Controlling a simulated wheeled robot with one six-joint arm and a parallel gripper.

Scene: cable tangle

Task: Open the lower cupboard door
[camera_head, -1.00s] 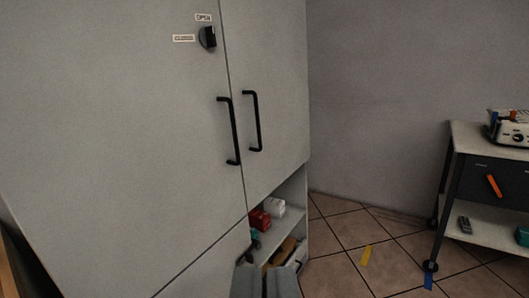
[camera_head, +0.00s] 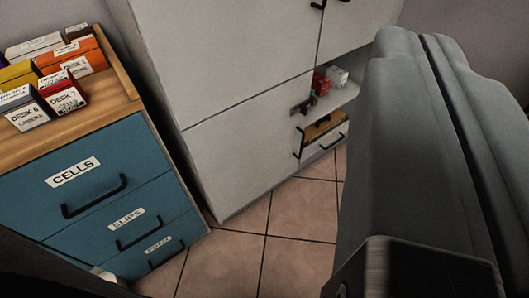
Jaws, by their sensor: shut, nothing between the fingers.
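The pale grey cupboard shows in the head camera view, with its lower door (camera_head: 245,150) at centre left. The lower door looks shut. A slim black upright handle (camera_head: 298,143) shows at the door's right edge. My gripper (camera_head: 424,42) is large and close at the right, its two grey fingers together with a thin dark seam between them. It is empty and apart from the door. It hides part of the floor and what lies right of the cupboard.
A blue drawer cabinet (camera_head: 130,215) stands left, close to the cupboard, with labelled boxes on its wooden top (camera_head: 95,110). Open shelves (camera_head: 340,97) right of the lower door hold red and white items. Tiled floor (camera_head: 265,215) is clear in front.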

